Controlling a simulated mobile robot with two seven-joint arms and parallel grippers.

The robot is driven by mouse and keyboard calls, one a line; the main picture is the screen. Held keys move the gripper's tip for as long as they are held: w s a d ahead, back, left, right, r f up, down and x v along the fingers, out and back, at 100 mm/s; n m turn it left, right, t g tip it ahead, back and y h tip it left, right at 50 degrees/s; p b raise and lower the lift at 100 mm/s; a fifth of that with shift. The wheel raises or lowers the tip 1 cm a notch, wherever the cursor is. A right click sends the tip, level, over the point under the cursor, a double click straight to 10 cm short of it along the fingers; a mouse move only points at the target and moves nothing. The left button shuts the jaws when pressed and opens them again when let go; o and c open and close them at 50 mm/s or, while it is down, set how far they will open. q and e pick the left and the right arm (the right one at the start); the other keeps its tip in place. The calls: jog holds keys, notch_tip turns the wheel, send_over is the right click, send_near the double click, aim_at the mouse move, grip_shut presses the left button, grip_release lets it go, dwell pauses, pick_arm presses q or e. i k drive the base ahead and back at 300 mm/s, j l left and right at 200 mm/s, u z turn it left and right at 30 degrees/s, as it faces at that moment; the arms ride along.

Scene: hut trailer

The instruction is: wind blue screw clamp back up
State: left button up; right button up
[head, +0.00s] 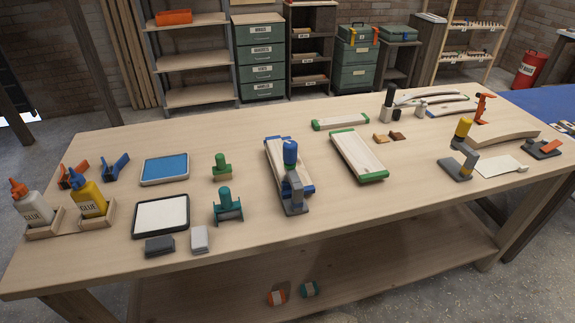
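Neither of my grippers is in view.
The workbench (330,218) has clear room to the clamp's front right. A green clamp (228,208) stands to its left, and a board with green ends (358,152) lies to its right. A clamp with a yellow knob (462,130) stands farther right. Glue bottles (35,208) stand far left.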

aim_at(290, 147)
jog(key=l+u, duration=0.5)
jog(key=l, duration=0.55)
jog(key=k+l+u, duration=0.1)
jog(key=l+u, duration=0.4)
jog(key=l, duration=0.5)
